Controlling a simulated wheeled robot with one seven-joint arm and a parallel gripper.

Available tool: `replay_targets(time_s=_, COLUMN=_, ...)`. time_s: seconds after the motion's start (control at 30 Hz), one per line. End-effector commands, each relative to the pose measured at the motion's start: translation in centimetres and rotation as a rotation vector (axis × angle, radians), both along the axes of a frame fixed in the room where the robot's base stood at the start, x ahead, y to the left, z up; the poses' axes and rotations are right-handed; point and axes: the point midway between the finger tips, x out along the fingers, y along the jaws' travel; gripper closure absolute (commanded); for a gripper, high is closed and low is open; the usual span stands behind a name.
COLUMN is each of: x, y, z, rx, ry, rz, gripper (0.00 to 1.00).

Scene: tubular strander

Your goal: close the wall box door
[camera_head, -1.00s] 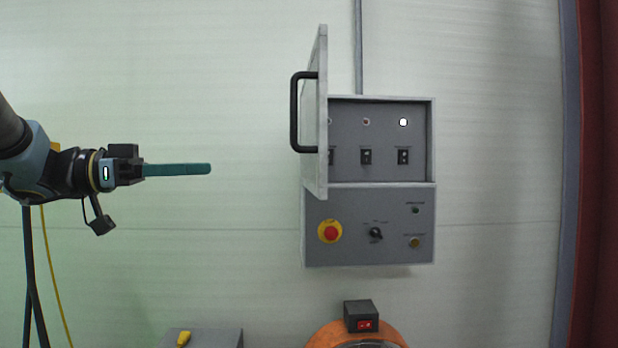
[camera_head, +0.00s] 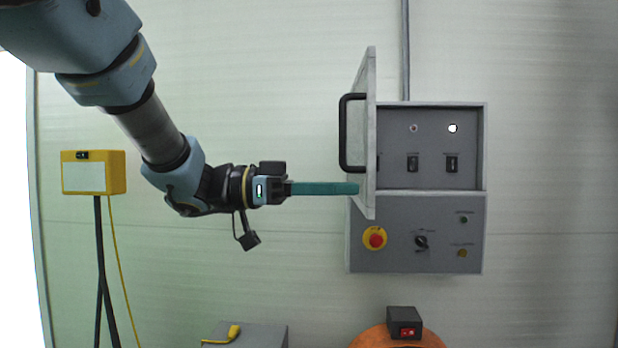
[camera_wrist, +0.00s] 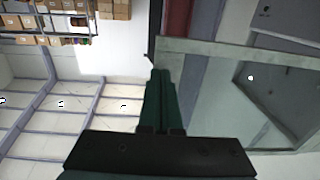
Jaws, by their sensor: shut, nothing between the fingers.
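The grey wall box (camera_head: 415,235) hangs on the wall at right in the head view. Its door (camera_head: 369,150) stands open, swung out toward me and seen nearly edge-on, with a black handle (camera_head: 343,133) on its left face. My gripper (camera_head: 357,188) is shut and empty, its green fingers pointing right. The fingertips are at the door's lower part, below the handle; I cannot tell whether they touch it. In the wrist view, the green fingers (camera_wrist: 160,85) reach up beside the door panel (camera_wrist: 205,100).
The box holds switches and lights inside, with a red emergency button (camera_head: 375,238) and a knob below. An orange object with a red switch (camera_head: 405,322) stands beneath. A yellow box on a stand (camera_head: 93,172) is at left.

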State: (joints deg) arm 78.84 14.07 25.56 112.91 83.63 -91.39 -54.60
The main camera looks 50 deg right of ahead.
Motion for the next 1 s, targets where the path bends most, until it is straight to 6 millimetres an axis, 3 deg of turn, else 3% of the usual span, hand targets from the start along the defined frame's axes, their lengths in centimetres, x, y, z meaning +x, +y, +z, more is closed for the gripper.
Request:
replay_targets(time_s=0.67, x=-1.4, y=-1.0, z=0.0, rx=-0.002, ry=-0.001, rz=0.016, gripper=1.0)
replay_targets(time_s=0.87, x=-3.8, y=-2.6, z=0.0, rx=-0.001, ry=0.002, rz=0.087, gripper=1.0)
replay_targets(time_s=1.0, x=-6.4, y=-5.0, z=-0.1, rx=0.0, ry=0.002, rz=0.179, gripper=1.0)
